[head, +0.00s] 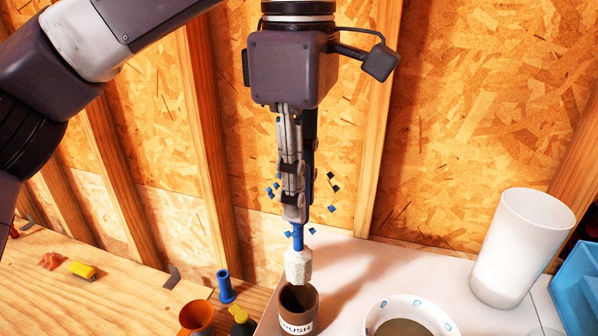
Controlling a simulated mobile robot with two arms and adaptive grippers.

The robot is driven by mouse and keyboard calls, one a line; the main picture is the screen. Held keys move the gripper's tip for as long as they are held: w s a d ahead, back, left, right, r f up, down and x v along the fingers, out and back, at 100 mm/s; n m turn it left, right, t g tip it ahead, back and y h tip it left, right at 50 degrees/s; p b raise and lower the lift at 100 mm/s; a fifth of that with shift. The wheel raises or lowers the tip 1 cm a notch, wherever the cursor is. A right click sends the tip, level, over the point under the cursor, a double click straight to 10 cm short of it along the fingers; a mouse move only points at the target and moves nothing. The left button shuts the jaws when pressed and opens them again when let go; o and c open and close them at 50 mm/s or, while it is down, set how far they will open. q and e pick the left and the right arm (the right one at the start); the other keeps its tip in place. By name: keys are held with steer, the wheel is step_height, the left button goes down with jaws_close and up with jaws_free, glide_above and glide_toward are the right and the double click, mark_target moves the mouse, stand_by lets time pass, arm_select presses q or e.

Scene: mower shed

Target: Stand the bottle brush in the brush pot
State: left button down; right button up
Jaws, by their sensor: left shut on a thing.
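My left gripper (296,212) points straight down and is shut on the bottle brush. Below the fingers the brush shows a blue shaft (297,238) and a pale, whitish lower end (298,266). Small blue and dark bits show around the fingers, and I cannot tell what they belong to. The brown brush pot (299,322), with a white label partly cut off by the bottom edge, stands right below. The brush is upright, and its lower end is at the pot's mouth; I cannot tell whether it is just above or slightly inside. My right gripper is not in view.
A white bowl with blue marks (413,305) stands right of the pot. A tall white cup (521,247) and a blue bin (580,283) are farther right. An orange cup (196,318), blue spool (226,287) and yellow block (82,270) are on the left. A wooden wall stands behind.

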mark_target(298, 249)
arm_select(q)
steer(key=f, duration=0.4)
steer(key=shift+w+b, duration=0.3)
steer(key=shift+w, duration=0.1)
steer(key=shift+s+f+b, duration=0.1)
steer(key=shift+f+b, duration=0.2)
steer(key=shift+f, duration=0.05)
step_height(298, 249, down, 2)
steer(key=shift+f+b, duration=0.1)
steer(key=shift+b, duration=0.65)
steer(key=shift+f, duration=0.25)
steer(key=shift+f+b, duration=1.25)
steer(key=shift+f, duration=0.15)
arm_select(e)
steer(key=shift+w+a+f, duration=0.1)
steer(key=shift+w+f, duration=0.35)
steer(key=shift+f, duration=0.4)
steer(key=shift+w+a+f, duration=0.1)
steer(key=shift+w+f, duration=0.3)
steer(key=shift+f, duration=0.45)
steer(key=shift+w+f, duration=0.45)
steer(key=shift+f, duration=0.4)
arm_select(q)
steer(key=c, duration=1.7)
jaws_free()
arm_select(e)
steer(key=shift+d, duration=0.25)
